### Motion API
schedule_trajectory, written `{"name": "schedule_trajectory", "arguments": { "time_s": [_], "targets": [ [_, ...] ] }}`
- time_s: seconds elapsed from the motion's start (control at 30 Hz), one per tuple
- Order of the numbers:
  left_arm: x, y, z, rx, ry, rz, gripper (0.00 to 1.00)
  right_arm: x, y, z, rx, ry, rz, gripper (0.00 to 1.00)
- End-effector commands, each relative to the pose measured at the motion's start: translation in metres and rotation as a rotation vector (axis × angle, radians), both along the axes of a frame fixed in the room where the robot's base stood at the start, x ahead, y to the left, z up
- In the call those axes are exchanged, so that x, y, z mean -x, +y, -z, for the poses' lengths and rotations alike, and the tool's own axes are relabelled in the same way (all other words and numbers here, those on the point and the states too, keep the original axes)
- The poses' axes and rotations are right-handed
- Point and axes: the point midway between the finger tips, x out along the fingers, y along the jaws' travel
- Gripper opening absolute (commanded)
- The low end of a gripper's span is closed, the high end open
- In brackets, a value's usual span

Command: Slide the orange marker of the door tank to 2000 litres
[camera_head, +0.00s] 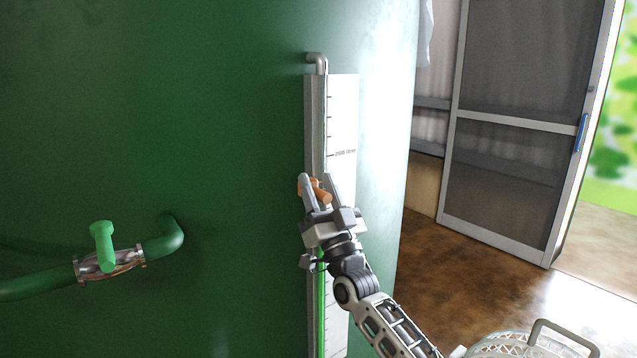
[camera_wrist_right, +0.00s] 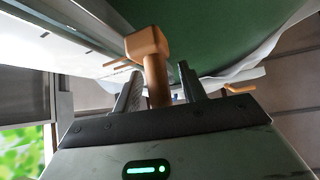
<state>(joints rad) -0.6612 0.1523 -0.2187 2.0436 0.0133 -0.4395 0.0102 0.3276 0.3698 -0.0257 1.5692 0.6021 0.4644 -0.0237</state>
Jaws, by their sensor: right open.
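The orange marker (camera_head: 321,193) sits on the gauge of the big green tank (camera_head: 220,120), below a small printed line on the white scale (camera_head: 345,110). That label (camera_head: 345,153) is too small to read surely. My right gripper (camera_head: 316,180) is open at the marker, with a finger on each side of it. In the right wrist view the marker's block (camera_wrist_right: 147,44) and its stem (camera_wrist_right: 157,80) show between the two open fingers (camera_wrist_right: 158,90). I cannot tell whether a finger touches it. My left gripper is not in view.
A green valve handle (camera_head: 103,245) on a pipe (camera_head: 35,283) stands out from the tank at the left. A bent grey pipe (camera_head: 317,60) tops the gauge. A white wire basket (camera_head: 500,345) is at the lower right. A sliding screen door (camera_head: 520,130) stands behind open brown floor (camera_head: 440,260).

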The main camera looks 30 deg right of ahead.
Motion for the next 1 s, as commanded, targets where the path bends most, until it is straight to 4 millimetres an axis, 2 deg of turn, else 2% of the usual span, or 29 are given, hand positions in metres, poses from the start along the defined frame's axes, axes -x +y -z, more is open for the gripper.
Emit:
{"name": "schedule_trajectory", "arguments": {
  "time_s": [0.3, 0.33, 0.47, 0.63, 0.77, 1.0],
  "targets": [
    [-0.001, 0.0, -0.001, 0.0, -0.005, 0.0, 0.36, -0.002, 0.0, -0.002, 0.0, 0.0, 0.0, 0.41],
    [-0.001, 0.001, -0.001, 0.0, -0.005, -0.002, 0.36, -0.002, 0.0, -0.002, 0.0, 0.0, 0.0, 0.36],
    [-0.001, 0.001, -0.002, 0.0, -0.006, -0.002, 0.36, -0.002, 0.0, -0.002, 0.0, 0.0, 0.0, 0.0],
    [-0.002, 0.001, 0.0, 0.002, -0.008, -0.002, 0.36, -0.002, 0.0, 0.002, 0.0, 0.001, 0.0, 0.0],
    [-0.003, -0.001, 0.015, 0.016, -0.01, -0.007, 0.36, -0.002, 0.0, 0.025, 0.0, 0.002, 0.001, 0.0],
    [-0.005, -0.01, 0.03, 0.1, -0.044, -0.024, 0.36, -0.002, 0.0, 0.09, -0.001, 0.0, 0.001, 0.0]
  ]
}}
